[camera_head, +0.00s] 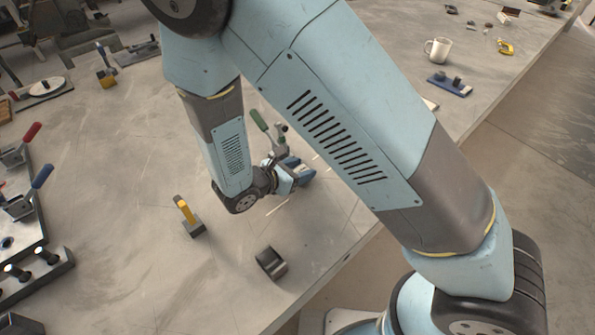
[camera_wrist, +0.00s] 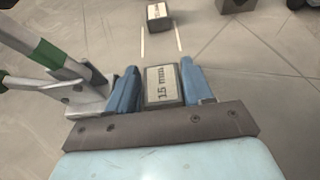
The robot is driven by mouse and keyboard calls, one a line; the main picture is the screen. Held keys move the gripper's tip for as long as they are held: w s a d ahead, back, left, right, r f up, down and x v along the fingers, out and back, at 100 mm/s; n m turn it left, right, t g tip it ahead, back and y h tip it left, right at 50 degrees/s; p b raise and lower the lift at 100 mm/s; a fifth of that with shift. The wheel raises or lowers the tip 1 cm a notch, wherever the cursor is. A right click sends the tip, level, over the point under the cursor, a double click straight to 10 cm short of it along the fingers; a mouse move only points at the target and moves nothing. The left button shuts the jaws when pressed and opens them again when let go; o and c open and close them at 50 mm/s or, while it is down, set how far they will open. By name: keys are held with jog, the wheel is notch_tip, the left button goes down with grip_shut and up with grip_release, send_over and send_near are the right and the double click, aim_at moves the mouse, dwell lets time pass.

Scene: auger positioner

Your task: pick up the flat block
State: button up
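In the wrist view a flat grey block (camera_wrist: 164,84) with a pale label reading "15 mm" lies between the two blue fingers of my gripper (camera_wrist: 163,88). A narrow gap seems to show beside the block, so the fingers look open around it. I cannot tell whether its underside touches the table. A second labelled block (camera_wrist: 158,16) lies farther ahead, past two white lines. In the head view my gripper (camera_head: 300,172) is low over the table behind my forearm, and the block between its fingers is hidden.
A green-handled toggle clamp (camera_wrist: 52,62) stands close at my gripper's left; its handle also shows in the head view (camera_head: 259,120). A yellow-topped tool (camera_head: 187,214) and a dark block (camera_head: 270,262) stand nearer. A mug (camera_head: 438,50) stands at the back right near the table edge.

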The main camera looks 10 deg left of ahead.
jog(key=c, duration=0.7)
jog(key=shift+c, duration=0.3)
